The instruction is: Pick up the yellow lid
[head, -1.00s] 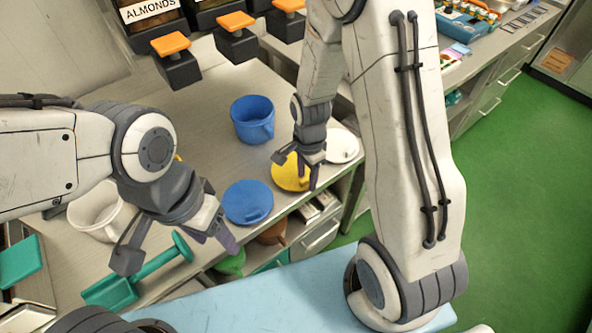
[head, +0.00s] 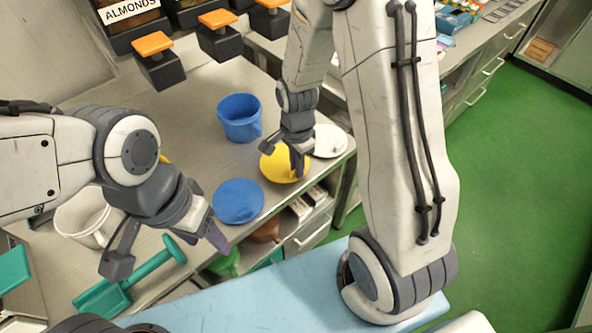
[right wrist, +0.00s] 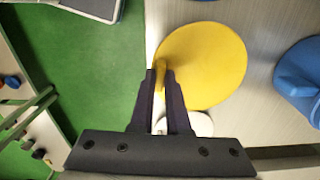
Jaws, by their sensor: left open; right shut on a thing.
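The yellow lid (head: 280,166) is a flat round disc on the grey counter, close to its front edge. It also shows in the right wrist view (right wrist: 212,62), where its small yellow handle stands between my fingers. My right gripper (head: 297,172) is over the lid and shut on that handle; in the right wrist view its fingertips (right wrist: 160,78) pinch it. The lid appears to lie on the counter still; I cannot tell if it is lifted at all. My left gripper (head: 168,248) is open and empty, at the left over the counter's front edge.
A blue lid (head: 238,202) lies left of the yellow one, and a white lid (head: 328,141) behind right. A white mug (head: 82,217) and a teal tool (head: 140,275) are near my left gripper. Dispensers with orange tops (head: 152,44) line the back.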

